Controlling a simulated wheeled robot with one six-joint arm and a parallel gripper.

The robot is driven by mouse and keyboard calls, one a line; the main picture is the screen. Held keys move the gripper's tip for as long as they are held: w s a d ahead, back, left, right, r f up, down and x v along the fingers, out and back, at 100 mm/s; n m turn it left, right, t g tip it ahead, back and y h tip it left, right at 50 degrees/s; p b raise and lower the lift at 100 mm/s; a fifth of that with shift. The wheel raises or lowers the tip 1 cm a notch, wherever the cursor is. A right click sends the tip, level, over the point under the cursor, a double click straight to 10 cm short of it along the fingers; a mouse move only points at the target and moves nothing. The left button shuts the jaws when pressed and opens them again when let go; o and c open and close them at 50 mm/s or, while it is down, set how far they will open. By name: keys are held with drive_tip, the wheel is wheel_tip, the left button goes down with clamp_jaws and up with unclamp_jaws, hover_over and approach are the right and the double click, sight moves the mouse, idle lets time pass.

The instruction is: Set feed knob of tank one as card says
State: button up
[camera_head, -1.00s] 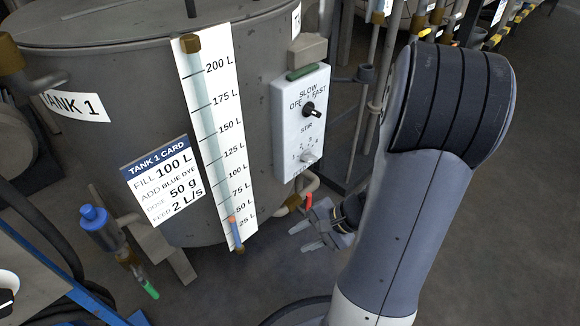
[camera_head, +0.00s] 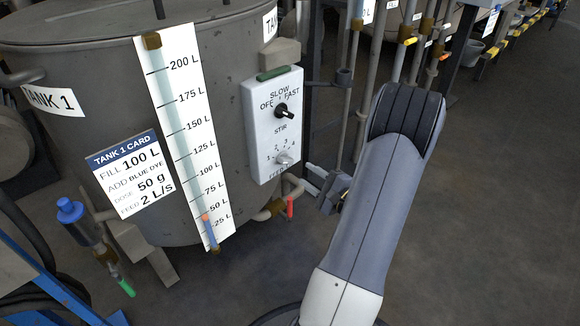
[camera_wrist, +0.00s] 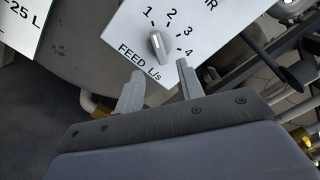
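The feed knob (camera_wrist: 158,46) is a small grey knob on the white control panel of tank one; it also shows low on the panel in the head view (camera_head: 284,159). Its scale runs 1 to 4, and in the wrist view its ridge points roughly towards 1. The tank 1 card (camera_head: 128,174) reads fill 100 L, add blue dye, dose 50 g, feed 2 L/s. My gripper (camera_wrist: 159,69) is open and empty, its two fingers apart just short of the knob. In the head view my gripper (camera_head: 316,180) is right of and below the knob.
The stir knob (camera_head: 284,111) sits higher on the same panel. A red-handled valve (camera_head: 290,207) and pipe are below the panel. Vertical pipes (camera_head: 352,100) stand right of the tank. The floor at right is open.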

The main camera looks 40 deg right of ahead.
sight(289, 163)
drive_tip(key=w, duration=0.2)
drive_tip(key=w+b, duration=0.1)
drive_tip(key=w, duration=0.4)
drive_tip(key=shift+w+a, duration=0.15)
drive_tip(key=shift+a, duration=0.15)
clamp_jaws()
